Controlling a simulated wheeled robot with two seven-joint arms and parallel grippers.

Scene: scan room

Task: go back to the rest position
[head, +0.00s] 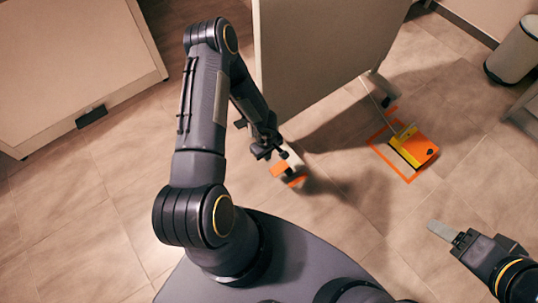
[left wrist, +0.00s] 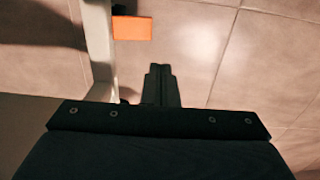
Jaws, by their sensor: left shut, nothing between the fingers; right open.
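My left gripper (head: 268,150) is at the lower left corner of a large upright panel (head: 318,45). It is close to a pale foot with orange parts (head: 279,170). In the left wrist view its two fingers (left wrist: 160,72) are together with nothing between them, just right of the pale post and an orange block (left wrist: 132,28). I cannot tell whether they touch it. My right gripper (head: 450,234) is at the lower right, open and empty above the bare floor.
An orange square outline (head: 409,180) on the floor holds a yellow and orange object (head: 413,147). A bin (head: 515,50) stands at the upper right and a pale cabinet (head: 70,60) at the upper left. The tiled floor (head: 85,215) at left is clear.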

